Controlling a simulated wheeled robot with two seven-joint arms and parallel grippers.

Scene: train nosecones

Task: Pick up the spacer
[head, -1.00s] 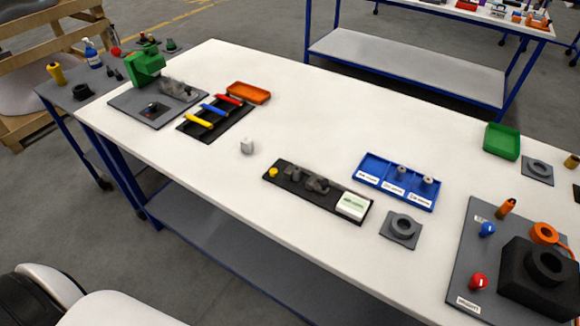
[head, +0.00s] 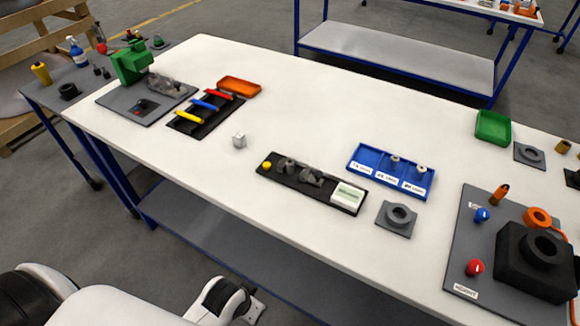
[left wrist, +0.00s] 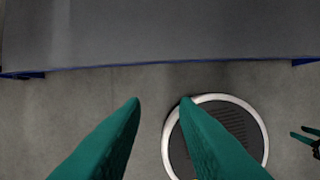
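Two small pale cylinders that look like spacers stand in the blue tray (head: 352,172) in the head view. One spacer (head: 395,159) is in the middle compartment and another spacer (head: 421,169) is in the right one; I cannot read their labels surely. My left gripper (left wrist: 160,100) is open and empty in the left wrist view, its two teal fingers apart above the floor, away from the tray. At the right edge of that view, two small teal fingertips of my right gripper (left wrist: 298,131) show apart. Neither gripper's fingers show in the head view.
A black fixture strip (head: 262,178) with grey parts and a grey plate with a ring (head: 398,216) lie near the blue tray. A large black block (head: 520,275) stands at the right. A small light cube (head: 239,141) sits left of centre. The table's back middle is clear.

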